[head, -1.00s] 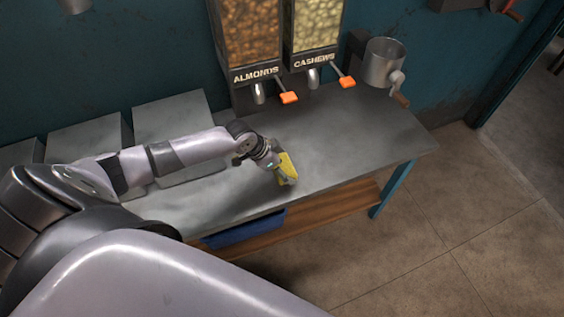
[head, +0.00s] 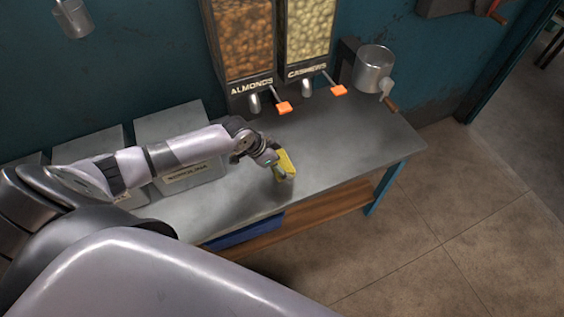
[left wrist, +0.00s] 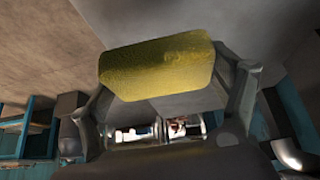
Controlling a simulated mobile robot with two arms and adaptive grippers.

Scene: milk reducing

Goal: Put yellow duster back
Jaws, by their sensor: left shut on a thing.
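The yellow duster (head: 286,161) is at my left gripper (head: 281,172), over the front part of the grey metal table (head: 335,140). In the left wrist view the duster (left wrist: 157,66) fills the space between the two fingers of the left gripper (left wrist: 165,85), which is shut on it. In the head view I cannot tell whether the duster touches the tabletop or hangs just above it. My right gripper is not in view.
Almond (head: 240,45) and cashew (head: 310,35) dispensers with orange handles hang behind the table. A metal grinder (head: 373,68) stands at its back right. Grey boxes (head: 172,130) stand at the left. A blue bin (head: 245,232) sits on the wooden shelf below. The tabletop's right part is clear.

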